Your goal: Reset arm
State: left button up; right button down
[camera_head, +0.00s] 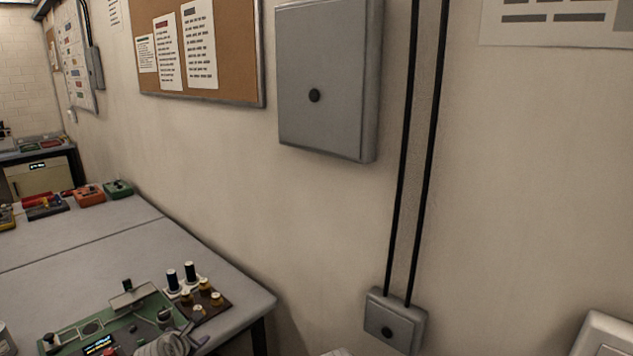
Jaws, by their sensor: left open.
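My left gripper (178,341) shows only in part at the bottom edge of the head view, as a light grey shape in front of the near right part of the table. It is open, and I see nothing held in it. Its arm is mostly cut off by the frame. Behind it lies a green device board (120,322) with knobs, a small lit display and a raised grey plate. I cannot tell whether the gripper touches the board. My right gripper is not in view.
The grey table (215,275) ends near the wall. A brown block with dark and gold cylinders (205,300) stands beside the board. Small coloured boxes (89,195) sit farther back. A grey wall cabinet (325,80) and a cable box (394,322) are on the wall.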

pick_arm(q)
jog(key=s+d+f+m+g+h, duration=0.1)
jog(key=d+f+m+g, duration=0.1)
jog(key=d+m, duration=0.3)
jog(key=s+d+f+m+g+h, duration=0.1)
jog(key=s+d+f+m, duration=0.1)
jog(key=d+m, duration=0.25)
jog(key=s+d+f+m+g+y, duration=0.1)
jog(key=s+d+f+m+g, duration=0.1)
jog(key=s+d+m+g, duration=0.2)
jog(key=s+d+f+m+g+y, duration=0.2)
jog(key=s+d+m, duration=0.9)
jog(key=m, duration=0.9)
jog(key=shift+s+f+g, duration=0.5)
jog(key=shift+s+g, duration=0.2)
jog(key=shift+g, duration=0.5)
jog(key=shift+d, duration=0.1)
